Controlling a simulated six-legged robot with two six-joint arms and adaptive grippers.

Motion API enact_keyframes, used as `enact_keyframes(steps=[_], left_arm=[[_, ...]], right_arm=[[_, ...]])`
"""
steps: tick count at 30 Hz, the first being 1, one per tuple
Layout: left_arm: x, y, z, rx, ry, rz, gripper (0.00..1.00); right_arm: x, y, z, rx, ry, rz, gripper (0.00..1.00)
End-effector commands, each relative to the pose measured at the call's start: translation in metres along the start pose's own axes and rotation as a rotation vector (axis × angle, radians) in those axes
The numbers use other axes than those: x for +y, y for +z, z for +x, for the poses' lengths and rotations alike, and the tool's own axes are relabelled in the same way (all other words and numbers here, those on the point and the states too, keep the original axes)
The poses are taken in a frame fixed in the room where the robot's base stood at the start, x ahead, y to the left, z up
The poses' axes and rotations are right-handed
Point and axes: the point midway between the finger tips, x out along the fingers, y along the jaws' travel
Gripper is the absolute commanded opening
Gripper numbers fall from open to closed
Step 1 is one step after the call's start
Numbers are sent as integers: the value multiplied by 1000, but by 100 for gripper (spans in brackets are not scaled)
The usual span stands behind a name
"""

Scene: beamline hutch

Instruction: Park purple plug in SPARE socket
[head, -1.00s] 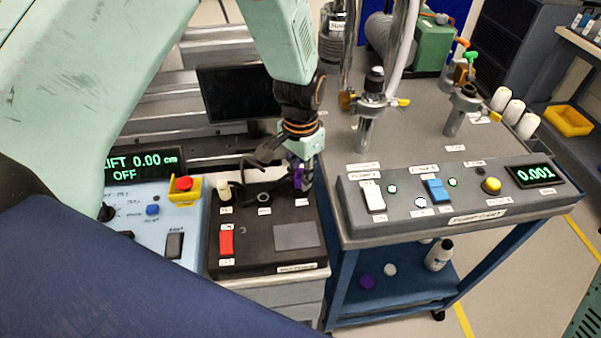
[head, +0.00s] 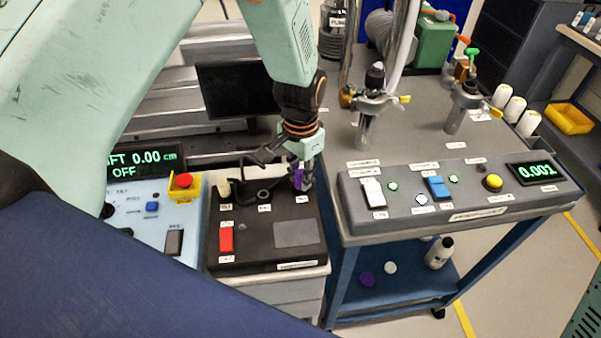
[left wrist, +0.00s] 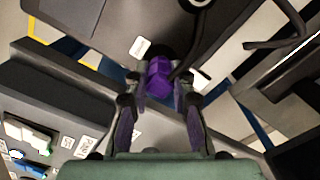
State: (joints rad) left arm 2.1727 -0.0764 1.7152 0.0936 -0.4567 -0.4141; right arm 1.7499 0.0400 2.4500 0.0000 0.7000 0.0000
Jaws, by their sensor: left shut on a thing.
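My left gripper (head: 303,172) is shut on the purple plug (head: 298,178). It holds the plug at the back right of the black box, just above a label there. In the left wrist view the purple plug (left wrist: 159,80) sits between the fingertips, with a dark round spot and a white label (left wrist: 139,47) just beyond it. I cannot tell whether the plug is in a socket or just above one. A dark socket (head: 264,194) is at the middle of the row, and a cream plug (head: 223,188) stands at its left. The labels are too small to read. My right gripper is not in view.
The black box (head: 236,258) carries a red switch (head: 226,237) and a grey pad. A dark cable runs near the gripper. The pump cart (head: 460,205) stands close on the right, and a light-blue control panel (head: 150,225) with a red button on the left.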

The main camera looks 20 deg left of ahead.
Motion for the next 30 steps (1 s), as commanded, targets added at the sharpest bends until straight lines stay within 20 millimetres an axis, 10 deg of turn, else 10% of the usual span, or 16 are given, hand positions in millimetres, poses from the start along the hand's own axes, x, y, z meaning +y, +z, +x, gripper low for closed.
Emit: enact_keyframes(steps=[1, 2, 11, 22, 30], left_arm=[[0, 0, 0, 1, 0, 0, 0], [0, 0, 0, 1, 0, 0, 24], [0, 0, 0, 1, 0, 0, 49], [0, 0, -5, 1, -1, 0, 50], [0, -1, -52, 4, -2, 0, 50]], right_arm=[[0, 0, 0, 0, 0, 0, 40], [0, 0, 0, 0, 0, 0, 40], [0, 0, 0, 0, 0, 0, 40], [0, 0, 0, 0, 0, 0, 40], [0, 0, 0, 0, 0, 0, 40]])
